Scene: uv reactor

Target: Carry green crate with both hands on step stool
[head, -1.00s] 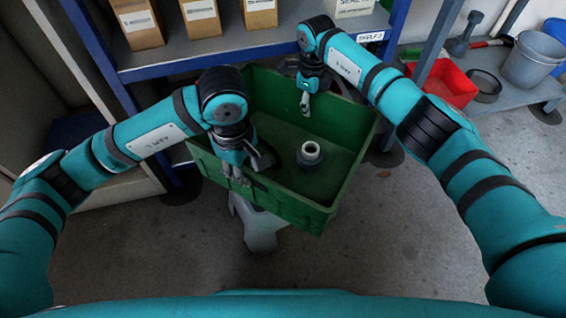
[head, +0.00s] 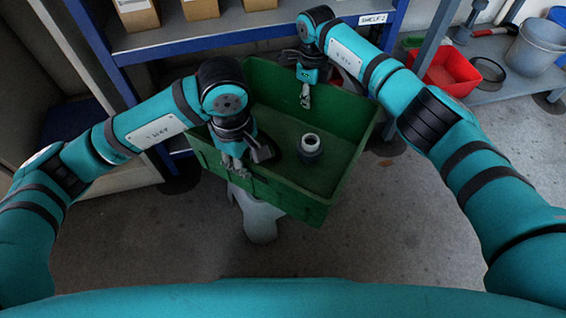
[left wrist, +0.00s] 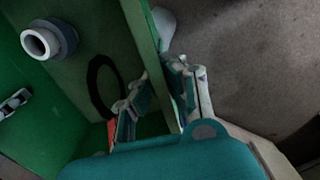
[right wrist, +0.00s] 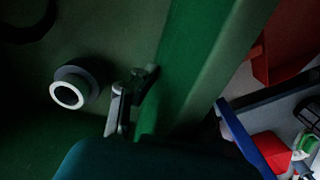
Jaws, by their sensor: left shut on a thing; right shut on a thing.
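The open green crate (head: 300,200) is in the middle of the head view, above the pale step stool (head: 258,215), which is mostly hidden beneath it. I cannot tell whether they touch. My left gripper (head: 238,167) is shut on the crate's left wall; in the left wrist view its fingers (left wrist: 158,95) straddle that wall. My right gripper (head: 305,97) is shut on the opposite wall at the far right. In the right wrist view one finger shows inside that wall (right wrist: 190,60); the other is hidden. A grey fitting with a white ring (head: 310,146) stands inside the crate.
A blue-framed shelf (head: 250,33) with boxes stands behind the crate. At the right are a red bin (head: 462,72) and a grey bucket (head: 532,52) on a low shelf. A pale cabinet is at the left. The floor (head: 400,245) in front and to the right is clear.

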